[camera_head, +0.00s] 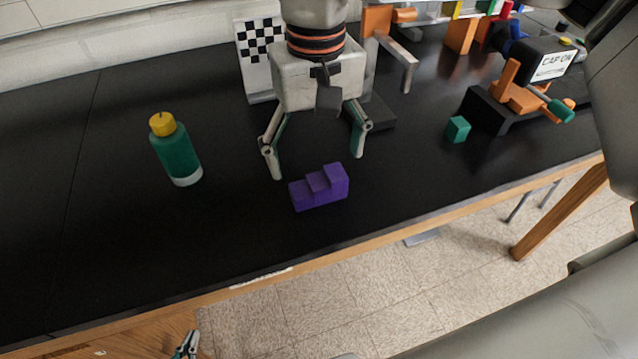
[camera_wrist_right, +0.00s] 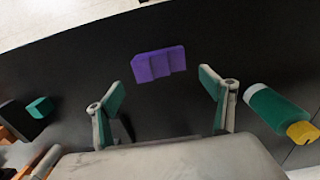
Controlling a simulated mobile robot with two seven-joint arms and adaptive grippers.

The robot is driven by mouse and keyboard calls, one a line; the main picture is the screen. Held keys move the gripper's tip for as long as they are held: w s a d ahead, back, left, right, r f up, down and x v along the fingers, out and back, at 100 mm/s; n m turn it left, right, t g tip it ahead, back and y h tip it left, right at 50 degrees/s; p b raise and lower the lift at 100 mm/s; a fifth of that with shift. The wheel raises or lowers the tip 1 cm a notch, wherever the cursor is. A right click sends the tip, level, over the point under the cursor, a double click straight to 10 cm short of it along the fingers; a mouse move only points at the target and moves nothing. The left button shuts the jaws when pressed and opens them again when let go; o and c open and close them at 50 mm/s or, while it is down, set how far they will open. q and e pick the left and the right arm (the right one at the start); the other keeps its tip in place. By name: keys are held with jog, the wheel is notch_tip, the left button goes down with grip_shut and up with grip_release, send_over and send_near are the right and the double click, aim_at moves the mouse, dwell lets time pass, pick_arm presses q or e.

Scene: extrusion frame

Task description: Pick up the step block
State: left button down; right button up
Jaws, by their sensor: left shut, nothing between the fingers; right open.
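The purple step block (camera_head: 319,188) lies on the black tabletop near its front edge. My right gripper (camera_head: 318,165) is open above the table, just behind the block in the head view, its two fingers spread wide. In the right wrist view the step block (camera_wrist_right: 159,65) lies beyond and between the open fingertips (camera_wrist_right: 160,82), with nothing held. My left gripper (camera_head: 186,345) shows only in part at the bottom of the head view, below the table's front edge. It is shut and empty.
A green bottle with a yellow cap (camera_head: 176,150) stands to the left of the block. A small green cube (camera_head: 457,129) lies to the right. A black base with orange parts (camera_head: 515,100) and a checkered board (camera_head: 262,45) stand farther back. The table's left front is clear.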

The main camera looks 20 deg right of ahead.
aim_at(316, 177)
notch_tip(316, 177, down, 5)
jog(key=shift+s+a+f, duration=0.15)
jog(key=c, duration=1.3)
